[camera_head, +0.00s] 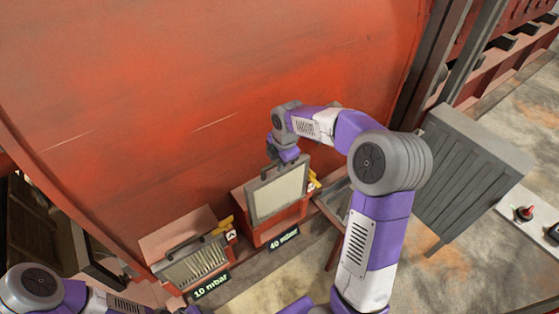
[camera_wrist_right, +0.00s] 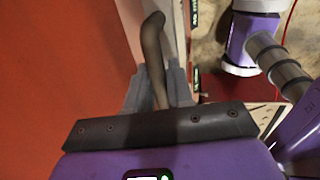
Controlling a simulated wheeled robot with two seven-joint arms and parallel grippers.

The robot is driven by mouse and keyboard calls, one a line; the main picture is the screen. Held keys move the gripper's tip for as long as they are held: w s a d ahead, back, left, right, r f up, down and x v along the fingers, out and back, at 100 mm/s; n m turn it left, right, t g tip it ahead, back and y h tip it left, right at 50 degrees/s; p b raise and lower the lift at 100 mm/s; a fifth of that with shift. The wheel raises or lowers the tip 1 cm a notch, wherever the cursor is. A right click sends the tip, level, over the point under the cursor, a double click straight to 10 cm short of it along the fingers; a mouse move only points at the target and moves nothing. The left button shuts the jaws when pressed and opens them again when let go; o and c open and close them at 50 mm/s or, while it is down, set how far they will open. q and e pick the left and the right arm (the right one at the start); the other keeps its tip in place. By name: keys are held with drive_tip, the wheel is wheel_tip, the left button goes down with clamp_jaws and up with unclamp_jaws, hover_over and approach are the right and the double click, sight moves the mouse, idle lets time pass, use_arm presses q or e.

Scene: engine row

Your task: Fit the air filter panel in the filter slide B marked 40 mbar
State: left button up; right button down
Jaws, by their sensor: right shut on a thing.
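The air filter panel (camera_head: 278,196) is a pale panel with a grey frame and a dark handle along its top. It stands nearly upright at the red filter slide (camera_head: 290,223) marked 40 mbar (camera_head: 284,239). I cannot tell how far its lower edge is inside the slide. My right gripper (camera_head: 285,160) is at the panel's top edge, shut on its handle. In the right wrist view the dark handle bar (camera_wrist_right: 153,55) runs between the grey fingers (camera_wrist_right: 157,92). A yellow latch (camera_head: 314,180) is right of the slide. My left gripper is out of view.
A second red slide (camera_head: 178,238) marked 10 mbar (camera_head: 211,286) stands to the left, with a pleated face, a dark handle and a yellow latch (camera_head: 225,224). The large red engine casing (camera_head: 210,90) rises behind. A grey ribbed panel (camera_head: 465,172) stands on the right.

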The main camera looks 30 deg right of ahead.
sight(282, 180)
drive_tip(key=shift+f+b, duration=5.15)
drive_tip(key=shift+f, duration=2.35)
drive_tip(key=c, duration=0.9)
unclamp_jaws()
drive_tip(key=shift+r, duration=0.1)
drive_tip(key=r, duration=0.2)
drive_tip(key=s+r, duration=0.1)
drive_tip(key=r, duration=0.4)
drive_tip(key=shift+s+r+p, duration=0.2)
drive_tip(key=shift+s+p, duration=0.05)
drive_tip(key=shift+p, duration=0.1)
